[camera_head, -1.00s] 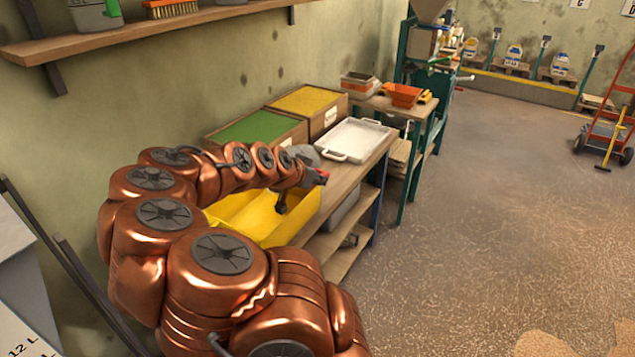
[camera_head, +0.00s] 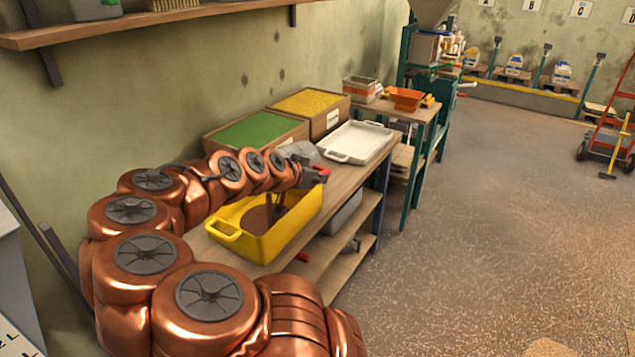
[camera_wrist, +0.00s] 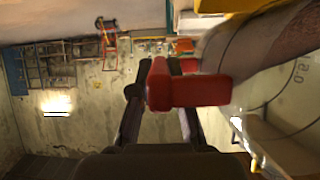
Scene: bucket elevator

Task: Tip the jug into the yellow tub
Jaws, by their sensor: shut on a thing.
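The yellow tub (camera_head: 272,243) stands on the wooden bench in the head view, with a patch of brown material (camera_head: 260,218) inside. The clear greyish jug (camera_head: 298,151) is held above the tub's far end, partly hidden by my wrist. In the wrist view the jug (camera_wrist: 285,90) fills the right side, with brown content and a 0.5 mark on its wall. My gripper (camera_wrist: 158,75) is shut on the jug's red handle (camera_wrist: 190,92). The jug looks tilted, but its rim is hidden. Dark shapes below my wrist are too small to identify.
A white tray (camera_head: 357,143) lies on the bench beyond the tub. Boxes with green (camera_head: 250,130) and yellow (camera_head: 308,101) tops stand along the wall. An orange tray (camera_head: 405,98) is on the farther table.

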